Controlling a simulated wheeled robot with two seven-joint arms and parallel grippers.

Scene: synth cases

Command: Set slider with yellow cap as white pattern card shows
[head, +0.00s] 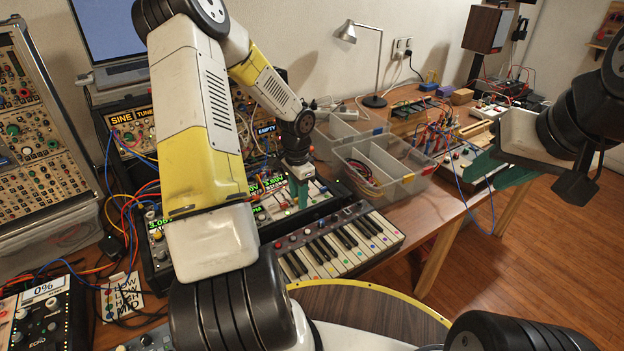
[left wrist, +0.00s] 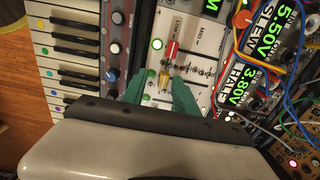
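The slider with the yellow cap (left wrist: 164,79) is on a pale panel marked with words including MID and LOW. A slider with a red cap (left wrist: 171,50) is beside it. My left gripper (left wrist: 158,78) is open, with its green fingers on either side of the yellow cap. In the head view my left gripper (head: 301,190) is over the panel, and its fingers hide the cap. The white pattern card (head: 122,297) lies at the lower left; its words seem to read LOW, LOW, HIGH, MID, beside small coloured dots. My right gripper (head: 494,172) looks open and empty, beyond the table's right side.
A small keyboard (head: 340,243) lies in front of the panel. Clear bins (head: 385,165) stand behind it. Patch cables (left wrist: 265,60) and green-lit displays (left wrist: 258,85) crowd the panel's other side. A synth case (head: 40,140) stands far left.

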